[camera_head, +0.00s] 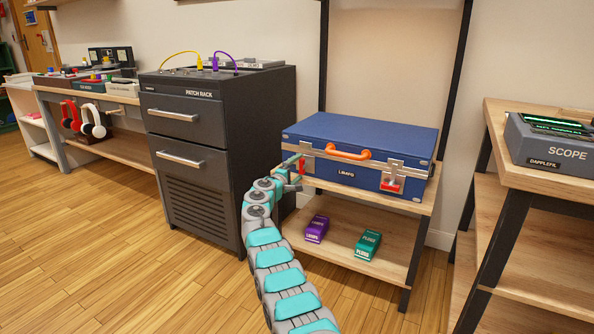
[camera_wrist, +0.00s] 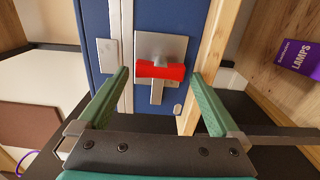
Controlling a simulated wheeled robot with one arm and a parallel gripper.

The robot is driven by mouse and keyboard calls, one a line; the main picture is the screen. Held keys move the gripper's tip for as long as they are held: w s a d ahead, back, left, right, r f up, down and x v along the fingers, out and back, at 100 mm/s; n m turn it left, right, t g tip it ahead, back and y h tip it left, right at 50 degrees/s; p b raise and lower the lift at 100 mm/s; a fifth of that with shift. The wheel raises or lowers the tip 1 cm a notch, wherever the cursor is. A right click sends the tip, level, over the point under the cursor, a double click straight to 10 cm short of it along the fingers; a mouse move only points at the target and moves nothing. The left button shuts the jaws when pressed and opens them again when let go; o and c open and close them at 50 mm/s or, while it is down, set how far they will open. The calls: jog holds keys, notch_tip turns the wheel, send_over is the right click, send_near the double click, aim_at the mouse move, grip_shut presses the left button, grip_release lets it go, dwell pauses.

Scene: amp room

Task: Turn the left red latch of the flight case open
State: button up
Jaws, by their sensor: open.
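The blue flight case (camera_head: 362,140) lies shut on the upper shelf of a small wooden stand, with an orange handle (camera_head: 348,153) on its front. Its left red latch (camera_head: 302,166) is partly hidden behind my gripper in the head view. In the wrist view the left red latch (camera_wrist: 160,71) is a red bar on a metal plate, lying crosswise in the picture. My gripper (camera_wrist: 160,85) is open, with a green finger on each side of the red bar and nothing held. The right red latch (camera_head: 390,186) is on the case's right front.
The dark patch rack cabinet (camera_head: 208,140) stands close to the left of my arm. A scope (camera_head: 552,140) sits on the right-hand bench. The wooden floor at left is clear.

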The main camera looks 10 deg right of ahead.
jog(key=shift+b, duration=0.45)
jog(key=b+v, duration=0.5)
jog(key=v, duration=0.2)
jog(key=shift+s+a+b, duration=0.25)
jog(key=shift+s+b, duration=0.05)
jog(key=shift+b, duration=0.05)
dwell(0.3)
jog(key=shift+d, duration=0.1)
